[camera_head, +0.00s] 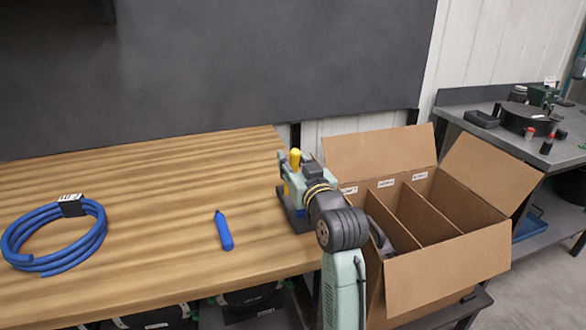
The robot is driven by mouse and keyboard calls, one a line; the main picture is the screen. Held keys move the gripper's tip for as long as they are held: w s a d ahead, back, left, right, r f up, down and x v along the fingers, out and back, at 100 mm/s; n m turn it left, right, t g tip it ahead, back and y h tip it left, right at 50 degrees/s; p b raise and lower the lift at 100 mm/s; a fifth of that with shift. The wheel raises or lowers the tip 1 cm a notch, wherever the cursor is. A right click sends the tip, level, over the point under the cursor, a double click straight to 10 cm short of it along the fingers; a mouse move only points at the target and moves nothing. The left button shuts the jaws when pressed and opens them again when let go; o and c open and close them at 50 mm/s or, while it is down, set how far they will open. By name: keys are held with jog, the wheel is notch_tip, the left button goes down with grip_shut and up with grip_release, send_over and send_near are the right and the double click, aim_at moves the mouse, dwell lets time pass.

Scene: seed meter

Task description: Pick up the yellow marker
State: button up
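A blue marker (223,230) lies on the table, left of my arm. My gripper is at the far end of the wrist, close to the yellow piece.
A coil of blue hose (56,235) lies at the left of the wooden table (150,190). An open cardboard box (445,285) with dividers stands right of my arm. A grey bench (530,140) with containers is farther right.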

grip_shut()
jog(key=shift+r, duration=0.1)
dwell(0.3)
notch_tip(320, 180, up, 10)
jog(key=shift+f+b, duration=0.1)
jog(key=shift+b, duration=0.45)
